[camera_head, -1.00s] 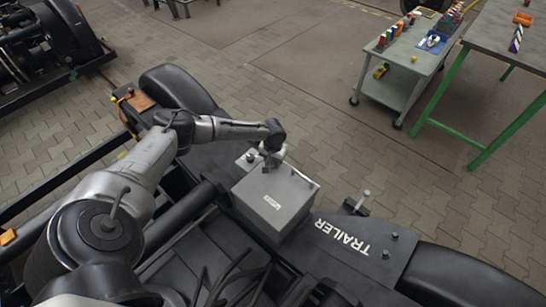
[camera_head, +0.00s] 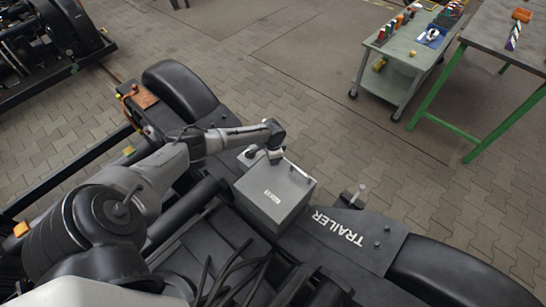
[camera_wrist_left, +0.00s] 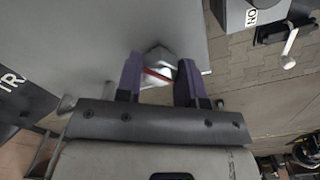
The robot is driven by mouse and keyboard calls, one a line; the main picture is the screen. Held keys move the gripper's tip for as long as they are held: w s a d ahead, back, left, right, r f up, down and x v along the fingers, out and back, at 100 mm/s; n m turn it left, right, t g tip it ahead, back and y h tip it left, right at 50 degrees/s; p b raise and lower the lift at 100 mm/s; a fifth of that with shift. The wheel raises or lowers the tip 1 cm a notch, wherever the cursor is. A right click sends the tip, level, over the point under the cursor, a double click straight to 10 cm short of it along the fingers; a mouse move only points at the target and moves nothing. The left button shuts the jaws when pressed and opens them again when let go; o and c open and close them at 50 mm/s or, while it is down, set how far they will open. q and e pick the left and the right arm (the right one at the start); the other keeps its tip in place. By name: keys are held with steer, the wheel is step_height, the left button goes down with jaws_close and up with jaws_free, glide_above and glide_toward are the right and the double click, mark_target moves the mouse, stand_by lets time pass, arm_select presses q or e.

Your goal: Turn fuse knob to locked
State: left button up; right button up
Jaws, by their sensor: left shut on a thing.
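The grey fuse box (camera_head: 283,200) with a small white label sits on the dark bogie frame in the head view. My left gripper (camera_head: 274,158) is at the box's far left corner. In the left wrist view its two purple fingers (camera_wrist_left: 160,82) are on either side of the fuse knob (camera_wrist_left: 159,62), a small grey knob with a red line on it, and are shut on it. The knob's base and any lock marks cannot be made out. In the head view the knob is hidden by the gripper. My right gripper is in neither view.
A dark plate marked TRAILER (camera_head: 350,243) and a small upright lever (camera_head: 357,193) lie right of the box. Black cables (camera_head: 235,275) run in front. A trolley (camera_head: 392,77) and a green-legged table (camera_head: 493,58) stand at the back right. The paved floor between is clear.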

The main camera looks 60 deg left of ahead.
arm_select(q)
steer(key=m, duration=0.5)
steer(key=shift+m, duration=0.9)
steer(key=o, duration=0.9)
steer(key=shift+r+p, duration=1.65)
steer(key=shift+r, duration=5.3)
